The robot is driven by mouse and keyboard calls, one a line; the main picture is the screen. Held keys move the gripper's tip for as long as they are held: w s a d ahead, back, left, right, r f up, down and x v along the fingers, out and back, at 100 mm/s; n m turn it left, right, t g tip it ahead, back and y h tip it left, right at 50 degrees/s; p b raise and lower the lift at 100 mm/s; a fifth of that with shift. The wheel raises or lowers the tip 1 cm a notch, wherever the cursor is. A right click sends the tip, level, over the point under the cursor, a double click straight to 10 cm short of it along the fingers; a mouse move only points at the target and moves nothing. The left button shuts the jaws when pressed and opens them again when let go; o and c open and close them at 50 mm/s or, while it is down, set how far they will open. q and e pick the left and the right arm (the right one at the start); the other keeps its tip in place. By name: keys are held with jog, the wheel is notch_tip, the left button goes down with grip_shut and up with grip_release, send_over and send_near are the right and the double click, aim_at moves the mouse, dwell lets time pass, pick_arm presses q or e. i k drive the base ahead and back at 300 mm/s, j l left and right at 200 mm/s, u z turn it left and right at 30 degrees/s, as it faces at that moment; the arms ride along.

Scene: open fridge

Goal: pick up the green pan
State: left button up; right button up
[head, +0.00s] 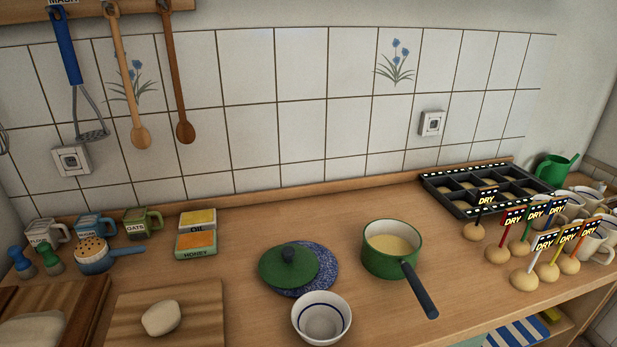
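The green pan (388,262) stands upright on the wooden counter, right of centre. It holds a pale yellowish content (389,245). Its dark handle (421,291) points toward the front right, near the counter's front edge. A green lid (289,266) with a dark knob lies to its left, on a speckled blue round mat (322,268). Neither of my grippers is in view.
A white bowl with a blue stripe (321,319) stands in front of the lid. A dark compartment tray (457,207), mugs (591,240) and several dough balls with "DRY" flags (524,279) are on the right. A cutting board (200,313) with dough lies at the front left.

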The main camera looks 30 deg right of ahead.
aim_at(391, 248)
jog(key=z, duration=1.35)
